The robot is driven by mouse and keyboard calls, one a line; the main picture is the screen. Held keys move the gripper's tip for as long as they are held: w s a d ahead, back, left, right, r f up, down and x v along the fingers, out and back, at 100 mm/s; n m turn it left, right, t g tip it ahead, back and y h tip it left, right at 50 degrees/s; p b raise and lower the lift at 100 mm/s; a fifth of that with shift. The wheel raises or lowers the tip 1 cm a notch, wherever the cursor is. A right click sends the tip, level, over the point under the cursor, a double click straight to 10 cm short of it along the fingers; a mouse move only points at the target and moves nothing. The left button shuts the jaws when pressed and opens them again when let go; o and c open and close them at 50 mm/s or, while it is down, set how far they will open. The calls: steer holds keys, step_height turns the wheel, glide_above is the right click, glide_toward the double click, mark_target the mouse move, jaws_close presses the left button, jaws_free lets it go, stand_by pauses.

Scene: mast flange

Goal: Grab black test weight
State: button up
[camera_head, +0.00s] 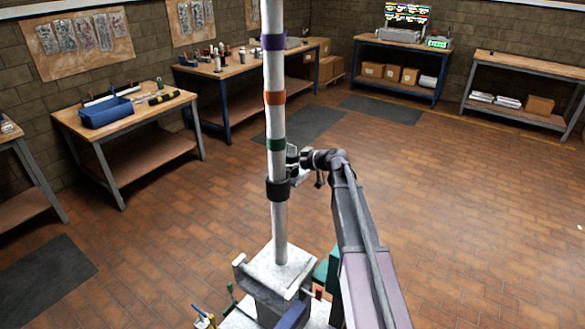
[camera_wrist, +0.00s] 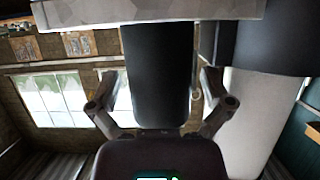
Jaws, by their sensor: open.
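A black cylinder, which looks like the black test weight (camera_wrist: 157,75), stands between the two fingers of my gripper (camera_wrist: 160,92) in the wrist view. The fingers are spread on either side of it. There is a gap on the left; on the right I cannot tell whether the finger touches. A pale plate edge (camera_wrist: 150,10) crosses the top of that view above the weight. In the head view my gripper (camera_head: 297,162) is beside the white mast (camera_head: 280,225), just above its black band (camera_head: 278,188). The weight is not clearly visible there.
In the wrist view the mast (camera_wrist: 245,115) and a wide black part (camera_wrist: 270,35) are close on the right. Workbenches (camera_head: 130,110) line the walls. The floor on the right is clear.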

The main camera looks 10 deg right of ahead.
mark_target(296, 152)
stand_by(0.5)
steer(key=c, duration=1.3)
steer(key=shift+r, duration=0.25)
step_height(296, 152, up, 4)
steer(key=p, duration=0.4)
steer(key=shift+f, duration=0.25)
steer(key=s+d, duration=0.3)
steer(key=d, duration=0.1)
steer(key=s+d, duration=0.4)
steer(key=s+d+r+p, duration=0.1)
steer(key=s+d, duration=0.2)
steer(key=d, duration=0.1)
steer(key=shift+s+d, duration=0.15)
